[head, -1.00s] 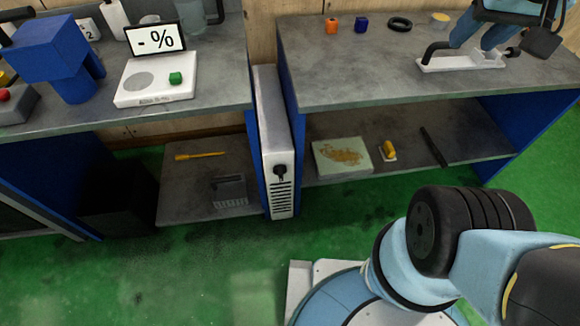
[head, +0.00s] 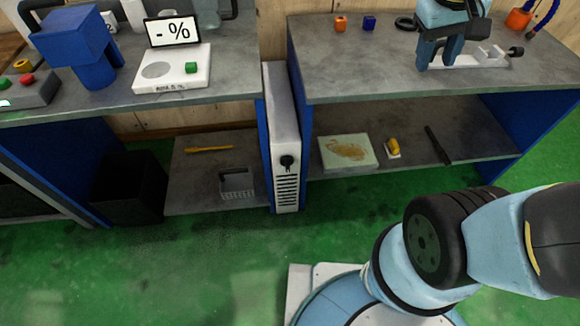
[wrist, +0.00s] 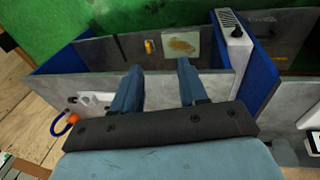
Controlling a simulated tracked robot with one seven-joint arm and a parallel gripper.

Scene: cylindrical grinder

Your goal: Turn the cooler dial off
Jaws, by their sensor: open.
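The cooler (head: 281,130) is a narrow white upright box between the two benches, with vent slots low on its front. Its black dial (head: 287,162) sits on the front face above the slots. In the wrist view the cooler (wrist: 232,50) is at the upper right, with the dark dial (wrist: 238,31) near its far end. My gripper (head: 438,66) is above the right bench top, well to the right of the cooler. In the wrist view its two blue fingers (wrist: 157,72) are apart with nothing between them. The dial's exact setting is too small to read.
A scale (head: 172,75) stands on the left bench. The green floor (head: 200,260) before the cooler is clear.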

